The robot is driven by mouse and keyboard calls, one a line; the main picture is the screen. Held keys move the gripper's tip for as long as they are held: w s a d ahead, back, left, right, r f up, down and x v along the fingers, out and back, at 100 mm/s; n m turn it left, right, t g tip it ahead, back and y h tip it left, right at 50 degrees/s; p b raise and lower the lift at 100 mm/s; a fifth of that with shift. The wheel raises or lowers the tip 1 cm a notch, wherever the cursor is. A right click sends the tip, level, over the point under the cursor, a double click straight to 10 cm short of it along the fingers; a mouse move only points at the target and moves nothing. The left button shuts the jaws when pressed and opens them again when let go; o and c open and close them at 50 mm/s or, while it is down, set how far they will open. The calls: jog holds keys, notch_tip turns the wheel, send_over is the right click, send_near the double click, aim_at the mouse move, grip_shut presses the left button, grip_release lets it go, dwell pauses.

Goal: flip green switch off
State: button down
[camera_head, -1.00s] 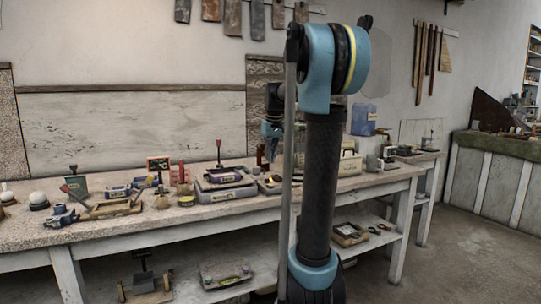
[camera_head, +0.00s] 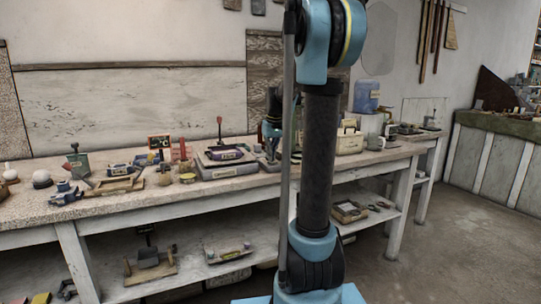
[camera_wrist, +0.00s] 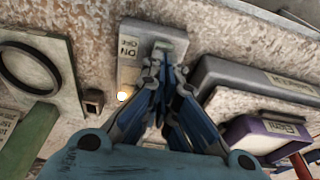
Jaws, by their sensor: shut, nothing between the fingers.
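In the wrist view a small pale grey plate (camera_wrist: 127,72) with a printed label lies on the speckled bench top. A small bright light shows near the plate's near end. My gripper (camera_wrist: 160,74) is shut and empty, its blue fingers pointing at the block over the plate. I cannot tell whether the tips touch the switch, and they partly hide it. In the head view my gripper (camera_head: 270,148) is low at the bench, partly behind my arm; the switch is not clear there.
A grey case (camera_wrist: 215,72) and a purple labelled item (camera_wrist: 240,137) lie close right of my gripper. A board with a dark ring (camera_wrist: 68,72) and a green object (camera_wrist: 28,138) lie to the left. Several tools crowd the bench (camera_head: 30,212).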

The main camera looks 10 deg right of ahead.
jog(key=shift+s+d+f+t, duration=0.1)
jog(key=shift+s+f+t, duration=0.2)
jog(key=shift+f, duration=0.05)
jog(key=shift+w, duration=0.3)
jog(key=shift+w+a, duration=0.25)
jog(key=shift+w, duration=0.3)
jog(key=shift+w+r, duration=0.15)
jog(key=shift+r, duration=0.35)
jog(key=w+v, duration=0.2)
jog(key=v, duration=1)
jog(key=shift+r, duration=0.65)
